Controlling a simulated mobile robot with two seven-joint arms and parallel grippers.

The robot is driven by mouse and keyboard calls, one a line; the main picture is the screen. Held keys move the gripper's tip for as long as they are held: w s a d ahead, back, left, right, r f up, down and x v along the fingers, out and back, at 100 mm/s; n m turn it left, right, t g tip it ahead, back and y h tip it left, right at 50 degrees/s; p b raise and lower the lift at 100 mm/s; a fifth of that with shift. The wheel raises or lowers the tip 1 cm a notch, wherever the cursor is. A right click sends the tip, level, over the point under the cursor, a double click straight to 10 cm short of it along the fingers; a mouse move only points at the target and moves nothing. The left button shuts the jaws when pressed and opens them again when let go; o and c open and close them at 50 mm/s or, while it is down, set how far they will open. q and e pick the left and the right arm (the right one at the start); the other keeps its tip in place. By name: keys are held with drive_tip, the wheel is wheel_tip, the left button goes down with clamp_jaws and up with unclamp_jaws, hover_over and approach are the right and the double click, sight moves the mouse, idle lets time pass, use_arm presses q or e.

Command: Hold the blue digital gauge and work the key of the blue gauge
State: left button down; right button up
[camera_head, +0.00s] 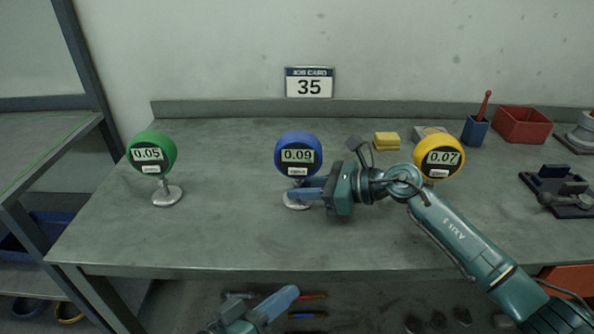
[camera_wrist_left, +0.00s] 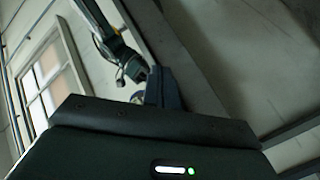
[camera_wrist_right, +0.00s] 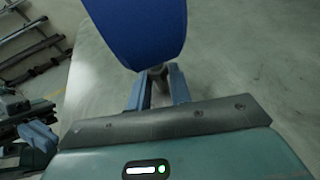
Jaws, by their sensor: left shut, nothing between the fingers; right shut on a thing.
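The blue digital gauge (camera_head: 298,143) stands upright on a round metal foot near the middle of the bench and reads 0.09. A white key (camera_head: 298,171) shows below its display. My right gripper (camera_head: 300,192) comes in from the right and is shut on the gauge's stem, just below the blue head. In the right wrist view the blue gauge (camera_wrist_right: 140,25) rises above the fingers (camera_wrist_right: 158,90), with the stem between them. My left gripper (camera_head: 290,295) is below the bench's front edge, shut and empty. The left wrist view shows its fingers (camera_wrist_left: 163,88) together.
A green gauge (camera_head: 151,153) reading 0.05 stands at the left, and a yellow gauge (camera_head: 439,156) reading 0.07 stands behind my right arm. Yellow blocks (camera_head: 386,140), a red bin (camera_head: 522,124) and a blue pen cup (camera_head: 475,130) are at the back right. The bench (camera_head: 225,235) is clear between green and blue gauges.

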use_arm(q)
drive_tip(key=r, duration=0.1)
drive_tip(key=w+d+r+h, duration=0.1)
drive_tip(key=r, duration=0.1)
drive_tip(key=r+h, duration=0.1)
drive_tip(key=r, duration=0.1)
drive_tip(key=shift+w+d+r+g, duration=0.2)
drive_tip(key=shift+w+g, duration=0.1)
drive_tip(key=shift+w, duration=0.1)
drive_tip(key=shift+h, duration=0.7)
drive_tip(key=w+r, duration=0.1)
drive_tip(key=w+a+r, duration=0.1)
drive_tip(key=r, duration=0.1)
drive_tip(key=w+r, duration=0.2)
drive_tip(key=shift+a, duration=0.3)
approach(307, 171)
drive_tip(key=shift+s+d+x, duration=0.1)
drive_tip(key=shift+s+x, duration=0.05)
drive_tip(key=shift+x, duration=0.65)
drive_tip(key=shift+s+d+x, duration=0.1)
drive_tip(key=shift+x, duration=0.7)
drive_tip(key=shift+s+d+x, duration=0.1)
drive_tip(key=shift+s+x, duration=0.05)
drive_tip(key=shift+x, duration=0.65)
drive_tip(key=shift+f, duration=0.1)
drive_tip(key=shift+w, duration=0.4)
drive_tip(key=shift+w+d, duration=0.1)
drive_tip(key=shift+w, duration=0.25)
drive_tip(key=shift+s, duration=0.75)
